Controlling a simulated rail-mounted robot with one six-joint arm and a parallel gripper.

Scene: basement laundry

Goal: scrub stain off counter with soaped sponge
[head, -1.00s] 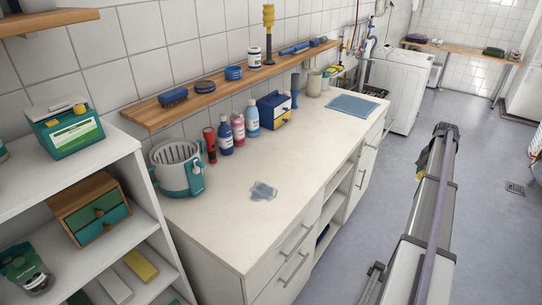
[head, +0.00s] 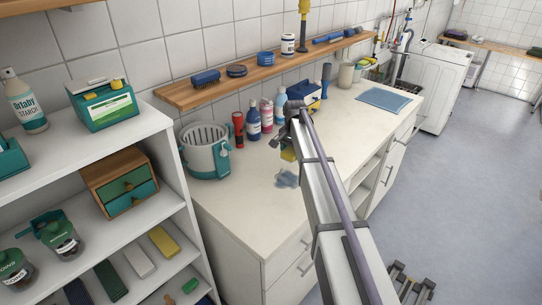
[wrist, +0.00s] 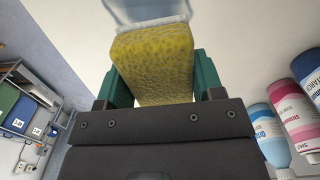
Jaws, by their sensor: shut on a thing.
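My gripper (wrist: 155,78) is shut on a yellow sponge (wrist: 152,62), held between its two green fingers in the wrist view. In the head view the sponge (head: 288,156) shows beneath the end of my arm, over the counter (head: 240,215). The sponge looks apart from the counter, but the exact gap is hard to tell. My arm hides part of the counter.
A grey-and-teal basket (head: 205,150), a red flashlight (head: 238,130) and several bottles (head: 253,120) stand along the wall behind the stain. A blue mat (head: 384,99) lies at the far end. The counter's front left is clear.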

